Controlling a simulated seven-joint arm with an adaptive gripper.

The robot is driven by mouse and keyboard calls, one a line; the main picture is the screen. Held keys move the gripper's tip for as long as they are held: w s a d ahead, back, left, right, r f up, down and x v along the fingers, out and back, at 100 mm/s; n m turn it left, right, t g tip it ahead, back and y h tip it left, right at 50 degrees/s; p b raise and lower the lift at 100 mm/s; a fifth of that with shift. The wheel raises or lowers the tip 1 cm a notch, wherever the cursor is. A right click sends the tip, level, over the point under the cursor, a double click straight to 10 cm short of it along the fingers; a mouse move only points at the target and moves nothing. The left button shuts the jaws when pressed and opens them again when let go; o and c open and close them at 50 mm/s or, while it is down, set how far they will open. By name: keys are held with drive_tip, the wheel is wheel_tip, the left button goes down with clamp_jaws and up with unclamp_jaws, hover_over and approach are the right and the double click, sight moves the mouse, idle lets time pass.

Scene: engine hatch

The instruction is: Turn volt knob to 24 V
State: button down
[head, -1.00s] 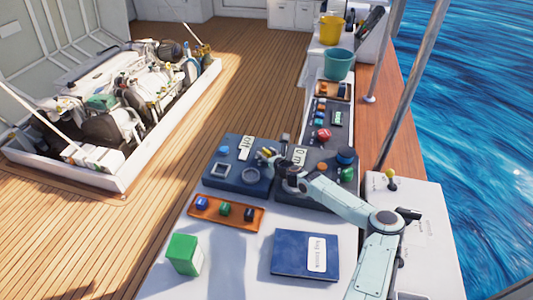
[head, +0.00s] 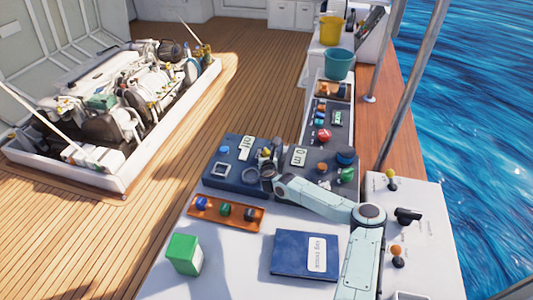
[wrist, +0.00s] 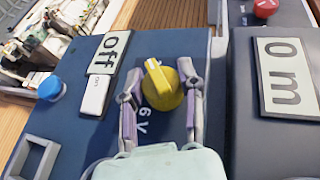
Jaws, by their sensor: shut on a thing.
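The volt knob (wrist: 162,85) is a round yellow knob with a raised yellow bar across it, on the blue panel (wrist: 70,140). In the wrist view its bar points up and slightly left. A white "6 V" mark (wrist: 142,120) shows below the knob, between my fingers; I cannot see a 24 V mark. My gripper (wrist: 161,92) is shut on the knob, one finger on each side. In the head view the knob (head: 265,153) shows just past my gripper (head: 265,168), which partly hides it.
An "Off" display (wrist: 110,50) and a blue button (wrist: 50,88) are left of the knob. A second panel with a "0 m" display (wrist: 285,75) stands close on the right. An orange tray (head: 228,212), green box (head: 184,254) and blue book (head: 304,255) lie in front.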

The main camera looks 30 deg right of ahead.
drive_tip(key=c, duration=0.7)
unclamp_jaws()
drive_tip(key=v, duration=1.2)
drive_tip(key=shift+r, duration=0.1)
